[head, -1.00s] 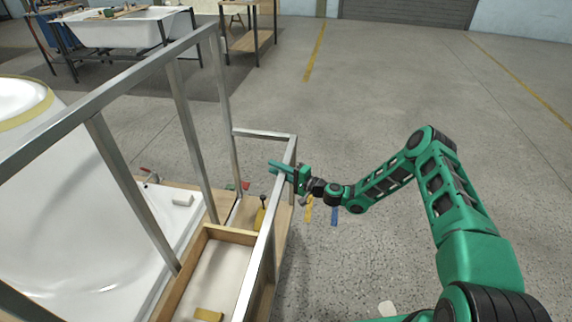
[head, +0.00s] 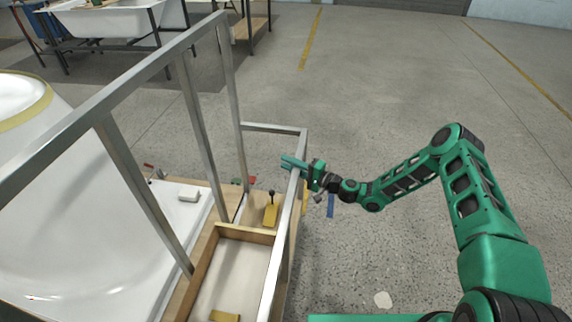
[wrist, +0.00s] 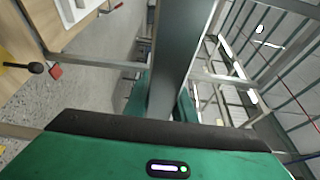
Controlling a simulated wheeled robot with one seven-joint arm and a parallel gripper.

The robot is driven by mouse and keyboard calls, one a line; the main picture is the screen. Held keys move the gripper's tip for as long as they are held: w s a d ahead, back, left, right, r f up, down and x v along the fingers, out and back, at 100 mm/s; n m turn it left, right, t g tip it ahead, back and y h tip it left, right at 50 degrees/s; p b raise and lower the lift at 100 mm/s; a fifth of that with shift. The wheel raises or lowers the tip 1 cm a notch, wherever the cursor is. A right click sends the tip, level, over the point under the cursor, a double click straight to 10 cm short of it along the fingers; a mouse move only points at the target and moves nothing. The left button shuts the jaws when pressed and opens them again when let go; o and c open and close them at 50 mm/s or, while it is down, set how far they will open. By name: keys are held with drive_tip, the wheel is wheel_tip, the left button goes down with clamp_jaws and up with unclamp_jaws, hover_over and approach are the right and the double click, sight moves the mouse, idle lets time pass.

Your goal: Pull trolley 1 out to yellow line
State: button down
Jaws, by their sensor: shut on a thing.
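The trolley is a grey metal frame (head: 190,110) with a wooden deck, at the left of the head view. A low metal rail (head: 285,235) runs along its right side. My gripper (head: 296,164) is shut on this rail near its far corner. In the wrist view the rail (wrist: 182,55) passes between the green fingers, whose tips are partly hidden behind it. A short yellow line (head: 311,40) is on the floor beyond the trolley, and a longer yellow line (head: 518,68) lies at far right. No trolley number is readable.
A white tub shell (head: 70,200) stands left, beside or on the trolley. A wooden tray (head: 247,236) and a yellow tool (head: 271,214) are on the deck. A blue strip (head: 331,206) and white scrap (head: 383,300) lie on the floor. The floor to the right is mostly open.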

drive_tip(key=c, duration=1.5)
unclamp_jaws()
drive_tip(key=shift+a+f, duration=0.1)
drive_tip(key=shift+f, duration=0.2)
drive_tip(key=shift+r, duration=0.15)
drive_tip(key=v, duration=1)
drive_tip(key=shift+s+d, duration=0.2)
drive_tip(key=shift+d, duration=0.15)
